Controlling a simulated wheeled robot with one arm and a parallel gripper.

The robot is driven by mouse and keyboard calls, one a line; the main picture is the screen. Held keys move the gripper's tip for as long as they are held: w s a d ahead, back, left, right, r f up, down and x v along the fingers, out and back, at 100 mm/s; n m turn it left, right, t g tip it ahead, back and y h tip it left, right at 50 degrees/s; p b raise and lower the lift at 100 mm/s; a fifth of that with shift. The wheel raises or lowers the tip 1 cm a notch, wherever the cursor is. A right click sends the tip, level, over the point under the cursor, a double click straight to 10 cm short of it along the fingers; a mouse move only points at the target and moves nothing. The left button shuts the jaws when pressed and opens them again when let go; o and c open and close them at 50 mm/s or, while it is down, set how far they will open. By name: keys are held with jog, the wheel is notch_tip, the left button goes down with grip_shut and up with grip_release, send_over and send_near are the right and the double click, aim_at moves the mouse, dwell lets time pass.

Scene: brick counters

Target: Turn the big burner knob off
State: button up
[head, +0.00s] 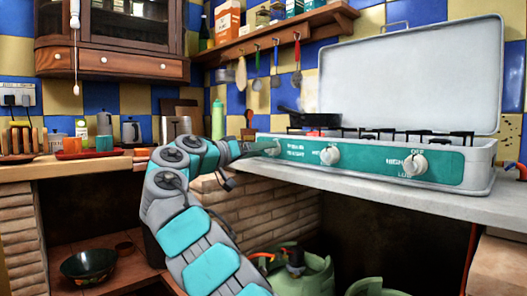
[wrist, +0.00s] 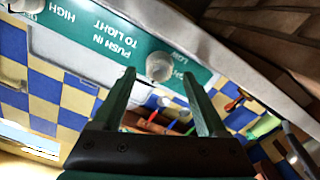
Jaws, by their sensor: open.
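The camping stove (head: 460,170) has a teal front panel with white round knobs: a left knob (head: 272,149), a middle knob (head: 330,156) and a right knob (head: 414,164). My gripper (head: 250,149) is at the panel's left end, pointing at the left knob. In the wrist view, one knob (wrist: 159,67) shows just past and between the open fingertips of my gripper (wrist: 159,76). The lettering "PUSH IN TO LIGHT" is beside it. Another knob (wrist: 25,5) is cut off at the top left. I cannot tell whether the fingers touch the knob, or its exact setting.
The stove stands on a pale counter (head: 440,204) with its lid raised. A dark pan (head: 308,117) sits on its left burner. Green gas bottles (head: 305,278) stand below. A wooden counter (head: 70,167) with cups and jars is at the left.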

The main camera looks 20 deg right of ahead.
jog(key=v, duration=0.6)
jog(key=shift+a, duration=0.25)
jog(key=shift+s+d, duration=0.1)
jog(key=shift+s, duration=0.05)
